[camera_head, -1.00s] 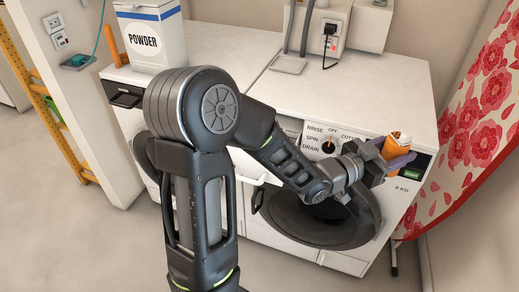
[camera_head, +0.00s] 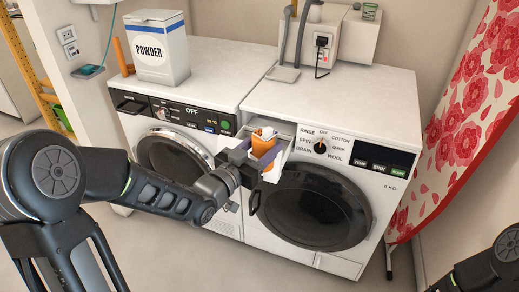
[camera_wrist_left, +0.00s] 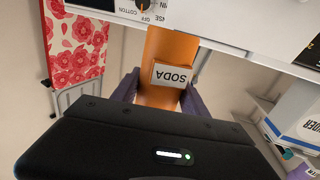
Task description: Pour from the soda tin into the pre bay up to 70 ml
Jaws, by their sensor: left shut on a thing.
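The orange soda tin (camera_head: 263,142) is held in my left gripper (camera_head: 258,158), in front of the right washing machine. Its SODA label (camera_wrist_left: 171,76) shows upside down in the left wrist view, where the purple fingers of the gripper (camera_wrist_left: 160,98) close on both sides of the tin (camera_wrist_left: 172,48). The machine's white detergent drawer (camera_head: 284,152) is pulled out, and the tin is at it, covering much of it in the head view. The pre bay and any liquid level cannot be made out. My right gripper is out of view.
The right machine's dial (camera_head: 320,147) and round door (camera_head: 312,207) are beside and below the drawer. A POWDER box (camera_head: 157,55) stands on the left machine (camera_head: 205,62). The right machine's top (camera_head: 345,97) is mostly clear. A flowered cloth (camera_head: 470,115) hangs at the right.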

